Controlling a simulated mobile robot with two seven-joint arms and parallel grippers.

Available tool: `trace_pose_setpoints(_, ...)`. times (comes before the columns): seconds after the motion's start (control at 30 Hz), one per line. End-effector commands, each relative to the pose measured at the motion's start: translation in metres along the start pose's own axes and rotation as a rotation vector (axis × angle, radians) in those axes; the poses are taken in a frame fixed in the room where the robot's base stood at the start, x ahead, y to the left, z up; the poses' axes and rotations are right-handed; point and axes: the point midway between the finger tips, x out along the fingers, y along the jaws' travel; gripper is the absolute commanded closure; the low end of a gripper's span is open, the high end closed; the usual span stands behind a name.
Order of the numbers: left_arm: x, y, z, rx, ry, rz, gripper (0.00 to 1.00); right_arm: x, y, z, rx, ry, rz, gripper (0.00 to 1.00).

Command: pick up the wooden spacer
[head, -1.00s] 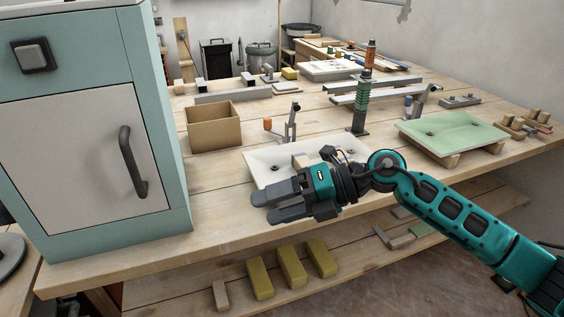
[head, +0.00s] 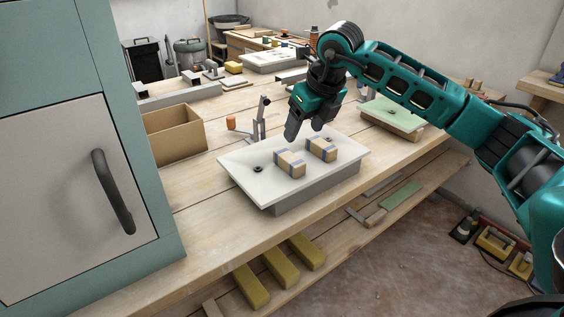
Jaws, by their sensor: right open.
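Two small wooden blocks with blue-grey bands, a left one (head: 289,164) and a right one (head: 321,149), lie apart on a white plate (head: 250,185) on the workbench. Either could be the wooden spacer; I cannot tell which. My right gripper (head: 304,131) is open and empty. It points down over the back part of the plate, with its fingertips behind and above the blocks, apart from both. My left gripper is not in view.
A teal cabinet (head: 62,170) with a dark handle stands close at left. A cardboard box (head: 175,135) and an upright clamp (head: 261,117) stand behind the plate. A green plate (head: 393,117) is at right. Yellow blocks (head: 280,268) lie on the lower shelf.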

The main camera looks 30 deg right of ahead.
Motion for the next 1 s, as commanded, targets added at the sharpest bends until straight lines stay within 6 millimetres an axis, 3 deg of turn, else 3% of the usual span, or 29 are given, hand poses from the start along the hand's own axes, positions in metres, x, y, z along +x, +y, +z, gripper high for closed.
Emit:
trace_pose_setpoints(0.1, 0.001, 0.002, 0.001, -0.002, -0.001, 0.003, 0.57, 0.026, 0.001, -0.002, -0.001, 0.006, 0.003, 0.33)
trace_pose_setpoints(0.3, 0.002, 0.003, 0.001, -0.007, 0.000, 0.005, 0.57, 0.057, 0.002, -0.001, -0.001, 0.004, 0.004, 0.33)
trace_pose_setpoints(0.47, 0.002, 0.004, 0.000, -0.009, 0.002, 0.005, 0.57, 0.067, 0.002, -0.001, -0.002, 0.003, 0.003, 0.33)
trace_pose_setpoints(0.8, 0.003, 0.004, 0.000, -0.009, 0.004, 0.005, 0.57, 0.112, 0.004, -0.001, -0.002, 0.002, 0.005, 0.33)
trace_pose_setpoints(1.0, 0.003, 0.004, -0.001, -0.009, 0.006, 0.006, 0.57, 0.116, 0.003, -0.001, -0.003, 0.001, 0.004, 0.33)
